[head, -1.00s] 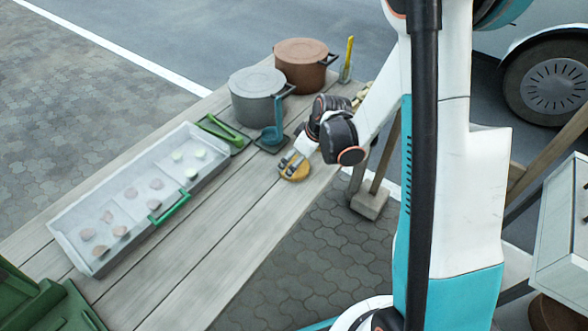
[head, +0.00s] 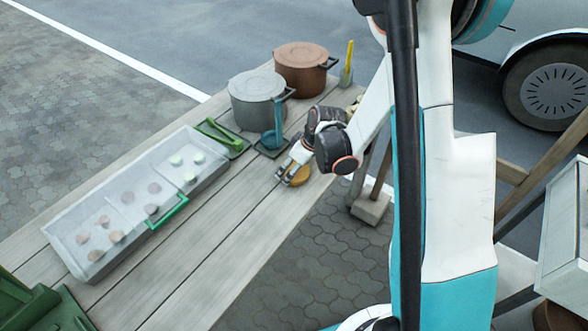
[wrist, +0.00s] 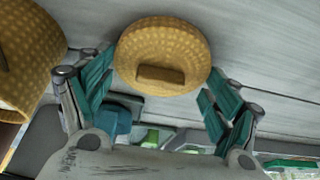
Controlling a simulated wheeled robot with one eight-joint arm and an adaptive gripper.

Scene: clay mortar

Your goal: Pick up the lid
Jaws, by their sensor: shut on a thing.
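The lid is a round, yellow-brown disc with a dotted texture and a block-shaped handle. In the wrist view the lid (wrist: 190,50) sits between my two teal fingers, its rim close to both fingertips. My gripper (wrist: 163,72) is shut on it across its width. In the head view the lid (head: 300,176) is partly hidden behind my gripper (head: 287,174), over the near right part of the wooden table. A larger yellow-brown rounded vessel (wrist: 25,60) with the same texture is cut off at the wrist view's left edge.
A grey pot (head: 257,98) and a brown pot (head: 301,66) stand behind my gripper. A teal ladle (head: 272,139) and green tongs (head: 222,134) lie nearby. A long clear tray (head: 75,262) with pieces fills the table's left. The table's front boards (head: 215,245) are bare.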

